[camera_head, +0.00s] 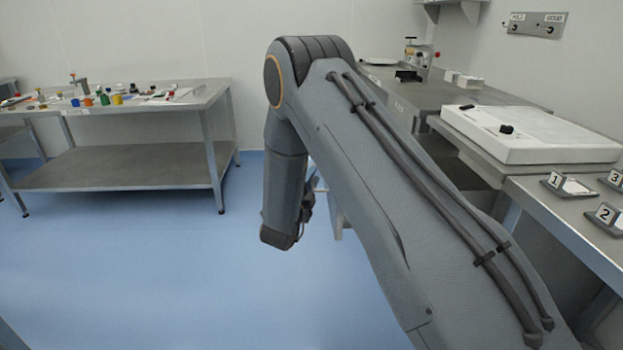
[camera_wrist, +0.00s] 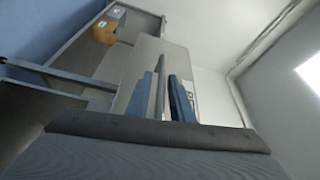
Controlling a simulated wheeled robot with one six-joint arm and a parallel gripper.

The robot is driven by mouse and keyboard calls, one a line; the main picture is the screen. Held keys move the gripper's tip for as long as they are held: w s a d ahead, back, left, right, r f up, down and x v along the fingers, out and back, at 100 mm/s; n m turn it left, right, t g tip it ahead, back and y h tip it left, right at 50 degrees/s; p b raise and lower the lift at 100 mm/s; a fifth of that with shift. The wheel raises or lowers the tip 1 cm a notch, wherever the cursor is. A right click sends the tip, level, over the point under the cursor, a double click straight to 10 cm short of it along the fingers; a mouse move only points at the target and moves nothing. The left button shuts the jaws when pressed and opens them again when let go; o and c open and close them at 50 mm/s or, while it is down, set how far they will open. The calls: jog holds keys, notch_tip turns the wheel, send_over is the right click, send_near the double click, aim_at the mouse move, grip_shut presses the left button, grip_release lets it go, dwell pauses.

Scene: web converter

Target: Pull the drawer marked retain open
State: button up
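In the wrist view, my gripper (camera_wrist: 161,80) has one blue finger on each side of a thin grey bar handle (camera_wrist: 160,92). Whether the fingers press on the bar cannot be made out. A white label (camera_wrist: 188,88) beside the right finger shows letters that look like "RE", the rest hidden. In the head view my arm hides the gripper and the labelled front.
A steel table (camera_head: 130,115) with several small coloured items stands at the left. Blue floor (camera_head: 150,270) is clear at the left.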

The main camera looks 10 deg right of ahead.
jog(key=shift+o, duration=0.5)
jog(key=v, duration=0.7)
jog(key=shift+s+a, duration=0.2)
jog(key=shift+s, duration=0.15)
